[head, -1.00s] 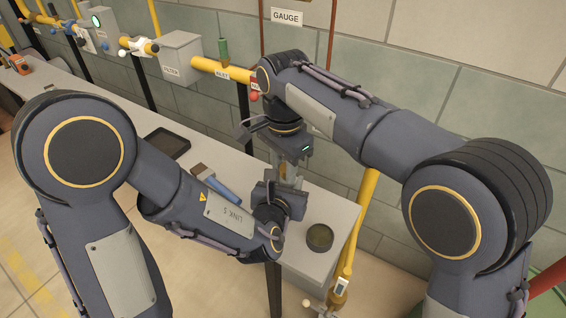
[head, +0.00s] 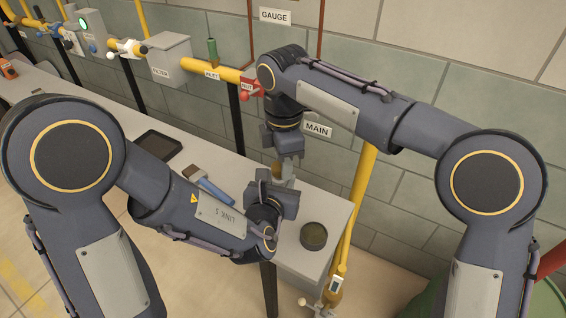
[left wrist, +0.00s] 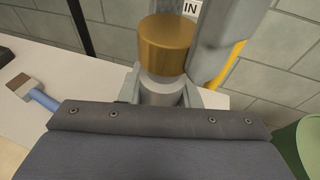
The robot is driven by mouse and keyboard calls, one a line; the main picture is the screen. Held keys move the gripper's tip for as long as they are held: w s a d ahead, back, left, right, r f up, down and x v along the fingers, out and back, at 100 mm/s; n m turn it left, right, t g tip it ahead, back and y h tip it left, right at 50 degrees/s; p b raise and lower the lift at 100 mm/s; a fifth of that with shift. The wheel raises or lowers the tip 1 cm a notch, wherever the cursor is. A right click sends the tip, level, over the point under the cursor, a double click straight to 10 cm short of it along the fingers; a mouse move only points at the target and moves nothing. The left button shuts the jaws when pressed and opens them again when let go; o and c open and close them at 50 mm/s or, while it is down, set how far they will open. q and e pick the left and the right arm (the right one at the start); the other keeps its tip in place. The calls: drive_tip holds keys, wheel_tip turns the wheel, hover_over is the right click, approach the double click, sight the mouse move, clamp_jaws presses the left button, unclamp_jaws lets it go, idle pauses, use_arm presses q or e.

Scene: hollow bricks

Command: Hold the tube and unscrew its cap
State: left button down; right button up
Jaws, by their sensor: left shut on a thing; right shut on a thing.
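The tube (left wrist: 162,93) is a pale grey cylinder, upright, with a brass-coloured cap (left wrist: 166,42) on top. My left gripper (left wrist: 163,88) is shut on the tube, one finger on each side. In the head view my left gripper (head: 277,193) is above the near end of the bench and mostly hides the tube. My right gripper (head: 287,164) comes down from above and is shut on the cap. In the left wrist view one right finger covers the cap's right side. Whether the cap's thread is loose is hidden.
The grey bench (head: 225,165) bears a blue-handled brush (head: 207,184), a black tray (head: 158,147) and a round dark dish (head: 313,236). A yellow pipe (head: 211,74) with a red valve handle (head: 250,92) runs along the wall behind. A green container (head: 424,296) stands lower right.

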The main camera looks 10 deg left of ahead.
drive_tip(key=shift+w+n, duration=0.15)
drive_tip(key=shift+n, duration=1.05)
drive_tip(key=shift+r, duration=0.2)
drive_tip(key=shift+r, duration=0.95)
